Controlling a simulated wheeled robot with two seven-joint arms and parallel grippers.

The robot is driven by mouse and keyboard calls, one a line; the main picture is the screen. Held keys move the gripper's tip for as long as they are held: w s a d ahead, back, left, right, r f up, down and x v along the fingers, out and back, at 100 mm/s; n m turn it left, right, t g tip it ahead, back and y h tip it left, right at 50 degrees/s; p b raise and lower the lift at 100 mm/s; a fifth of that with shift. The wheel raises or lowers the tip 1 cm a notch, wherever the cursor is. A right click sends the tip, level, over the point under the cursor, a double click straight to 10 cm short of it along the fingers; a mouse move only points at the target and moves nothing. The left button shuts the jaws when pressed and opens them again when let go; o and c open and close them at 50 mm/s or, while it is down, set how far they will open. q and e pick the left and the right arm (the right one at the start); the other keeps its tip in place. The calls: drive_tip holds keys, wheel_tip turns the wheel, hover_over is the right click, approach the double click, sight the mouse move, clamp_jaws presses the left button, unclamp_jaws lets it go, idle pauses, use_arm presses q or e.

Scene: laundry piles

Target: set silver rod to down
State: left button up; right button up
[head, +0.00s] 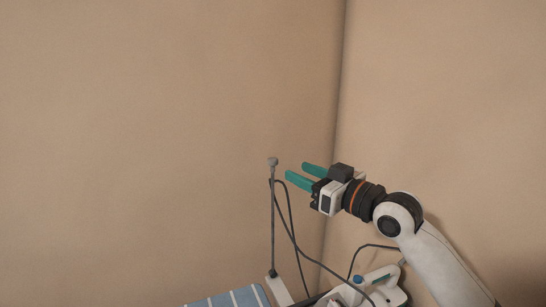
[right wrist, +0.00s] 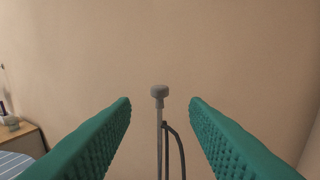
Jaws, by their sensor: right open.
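The silver rod (head: 273,220) stands upright in the head view, with a small round knob at its top and its foot on a white base. It also shows in the right wrist view (right wrist: 159,135), centred between the fingers and beyond their tips. My right gripper (head: 300,172) is open and empty, with green fingers pointing left towards the rod's top; in the right wrist view its fingertips (right wrist: 160,102) are spread to either side of the knob. The fingers appear apart from the rod. My left gripper is not in view.
A dark cable (head: 291,232) hangs beside the rod and loops to the right. A white device with a blue knob (head: 358,279) lies below my right arm. A blue striped cloth (head: 230,299) is at the bottom. Walls meet in a corner behind.

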sight(276, 162)
drive_tip(key=p+x, duration=0.1)
drive_tip(key=x, duration=0.7)
drive_tip(key=shift+p, duration=0.3)
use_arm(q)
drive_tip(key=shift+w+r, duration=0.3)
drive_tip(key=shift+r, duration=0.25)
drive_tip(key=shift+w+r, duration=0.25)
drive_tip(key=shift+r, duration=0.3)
use_arm(e)
drive_tip(key=shift+w+a+f, duration=0.1)
drive_tip(key=shift+w+a, duration=0.3)
drive_tip(key=shift+a, duration=0.05)
drive_tip(key=shift+c, duration=0.5)
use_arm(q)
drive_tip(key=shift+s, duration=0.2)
use_arm(e)
clamp_jaws()
